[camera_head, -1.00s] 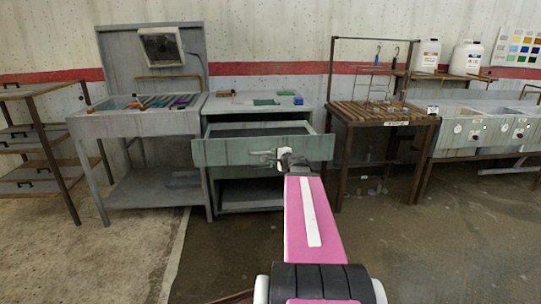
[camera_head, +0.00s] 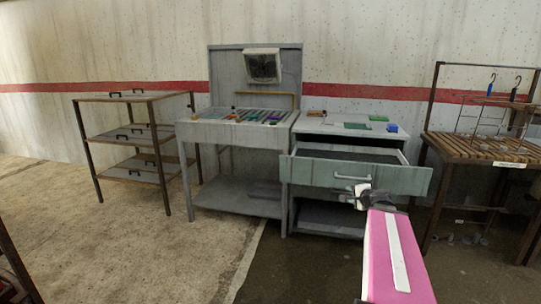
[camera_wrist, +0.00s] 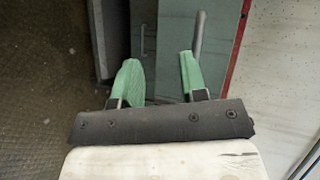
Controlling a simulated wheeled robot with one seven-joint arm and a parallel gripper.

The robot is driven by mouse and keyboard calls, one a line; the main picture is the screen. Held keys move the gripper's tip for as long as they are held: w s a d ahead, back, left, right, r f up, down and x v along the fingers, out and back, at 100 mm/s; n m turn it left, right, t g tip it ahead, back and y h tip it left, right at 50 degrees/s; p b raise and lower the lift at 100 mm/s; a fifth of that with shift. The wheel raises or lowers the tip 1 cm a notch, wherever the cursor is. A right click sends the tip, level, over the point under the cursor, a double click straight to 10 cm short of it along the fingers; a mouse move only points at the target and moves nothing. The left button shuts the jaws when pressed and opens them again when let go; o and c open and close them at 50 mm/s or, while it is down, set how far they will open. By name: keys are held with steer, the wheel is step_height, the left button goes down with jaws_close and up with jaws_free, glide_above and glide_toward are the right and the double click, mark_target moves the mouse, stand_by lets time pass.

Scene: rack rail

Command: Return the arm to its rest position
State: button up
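My gripper (camera_wrist: 160,80) shows in the wrist view with its two green fingers apart and nothing between them. In the head view my gripper (camera_head: 361,193) is small, just in front of the open drawer (camera_head: 318,171) of the grey cabinet and close to its handle (camera_head: 352,178). The wrist view shows the pale drawer front beyond the fingers and a grey bar, likely the handle (camera_wrist: 198,35), beside the right finger. I cannot tell whether the gripper touches it. My pink arm reaches in from the lower right of the head view.
A grey workbench (camera_head: 235,135) with a lamp panel stands left of the cabinet. A brown shelf rack (camera_head: 130,140) is further left. A slatted table (camera_head: 475,148) with a wire rack stands on the right. The floor in front is clear.

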steer(key=s+a+f+n+g+h, duration=0.1)
steer(key=s+a+f+n+g, duration=0.6)
steer(key=a+f, duration=0.2)
steer(key=s+a+f+n+g+h, duration=0.2)
steer(key=s+a+f+n+g, duration=0.4)
steer(key=a+f, duration=0.4)
steer(key=shift+s+f+n+g+h, duration=0.35)
steer(key=shift+s+f+n, duration=0.35)
steer(key=shift+s, duration=0.3)
